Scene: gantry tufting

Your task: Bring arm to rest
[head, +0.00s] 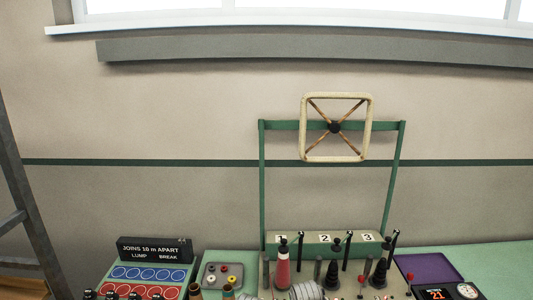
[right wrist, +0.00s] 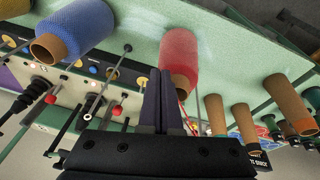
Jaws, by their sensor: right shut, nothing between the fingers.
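My right gripper (right wrist: 161,90) shows in the right wrist view, its two dark fingers together with nothing between them. The fingertips point toward a red yarn cone (right wrist: 180,52) on a brown core; I cannot tell how far apart they are. Neither of my arms nor grippers shows in the head view. My left gripper is not in view.
In the head view a green frame (head: 262,190) carries a cream square ring (head: 368,125) above numbered stations. A black sign (head: 154,250) stands left, a purple tray (head: 430,267) right. The right wrist view shows a blue yarn cone (right wrist: 82,25), brown cores (right wrist: 246,123) and red-knobbed levers (right wrist: 118,111).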

